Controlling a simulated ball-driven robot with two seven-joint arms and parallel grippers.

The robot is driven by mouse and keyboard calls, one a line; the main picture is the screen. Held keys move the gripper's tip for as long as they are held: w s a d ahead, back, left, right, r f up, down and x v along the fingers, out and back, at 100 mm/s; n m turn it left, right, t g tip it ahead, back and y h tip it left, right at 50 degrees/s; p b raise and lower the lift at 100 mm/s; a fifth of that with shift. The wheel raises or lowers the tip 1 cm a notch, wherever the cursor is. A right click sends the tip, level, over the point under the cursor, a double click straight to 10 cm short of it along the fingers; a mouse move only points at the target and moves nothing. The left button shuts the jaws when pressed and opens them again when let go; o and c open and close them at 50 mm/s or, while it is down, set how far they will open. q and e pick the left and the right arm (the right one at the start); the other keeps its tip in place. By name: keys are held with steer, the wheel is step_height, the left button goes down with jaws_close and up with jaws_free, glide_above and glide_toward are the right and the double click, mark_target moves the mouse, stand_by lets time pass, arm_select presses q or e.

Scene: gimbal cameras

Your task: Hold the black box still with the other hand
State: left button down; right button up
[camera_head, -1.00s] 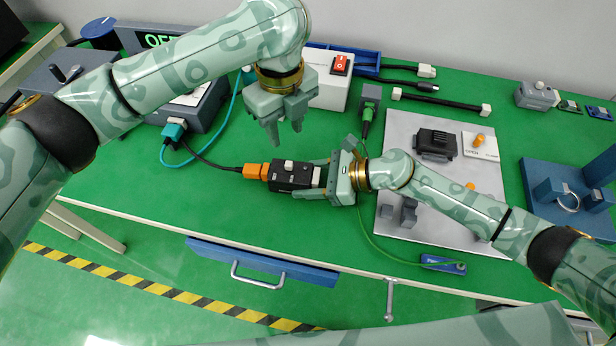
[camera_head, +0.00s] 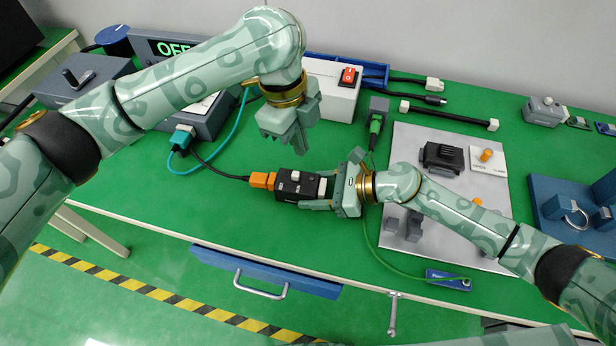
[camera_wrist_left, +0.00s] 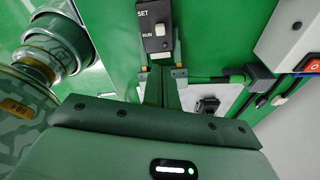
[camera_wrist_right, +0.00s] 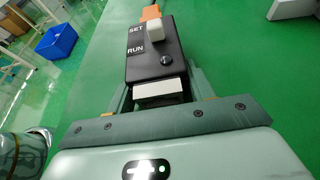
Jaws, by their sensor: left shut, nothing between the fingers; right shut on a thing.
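The black box (camera_head: 292,189) lies on the green bench top with a white switch knob on its upper face. In the right wrist view its face (camera_wrist_right: 143,64) reads SET and RUN, and the knob (camera_wrist_right: 154,29) sits beside SET. An orange connector (camera_head: 262,180) joins its left end. My right gripper (camera_head: 321,192) is shut on the box from its right end, one finger on each long side. My left gripper (camera_head: 299,147) is shut and empty, pointing down above and behind the box, apart from it. The box also shows in the left wrist view (camera_wrist_left: 153,19).
A grey plate (camera_head: 408,150) with a black part (camera_head: 442,157) lies to the right. A white box with a red switch (camera_head: 348,77) and a green-tipped plug (camera_head: 376,124) stand behind. A black cable runs left from the connector.

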mark_target(306, 181)
arm_select(q)
steer(key=n+h, duration=0.1)
steer(key=n, duration=0.1)
steer(key=d+n, duration=0.1)
steer(key=n, duration=0.1)
steer(key=shift+r+h, duration=0.1)
steer(key=shift+h, duration=0.3)
steer(key=x, duration=0.9)
steer(key=shift+s+d+f, duration=0.1)
steer(key=shift+s+f, duration=0.1)
steer(key=shift+f, duration=0.05)
steer(key=a, duration=0.2)
steer(key=w+a, duration=0.1)
steer(key=shift+f, duration=0.3)
steer(key=shift+a, duration=0.5)
arm_select(e)
steer(key=shift+f, duration=0.1)
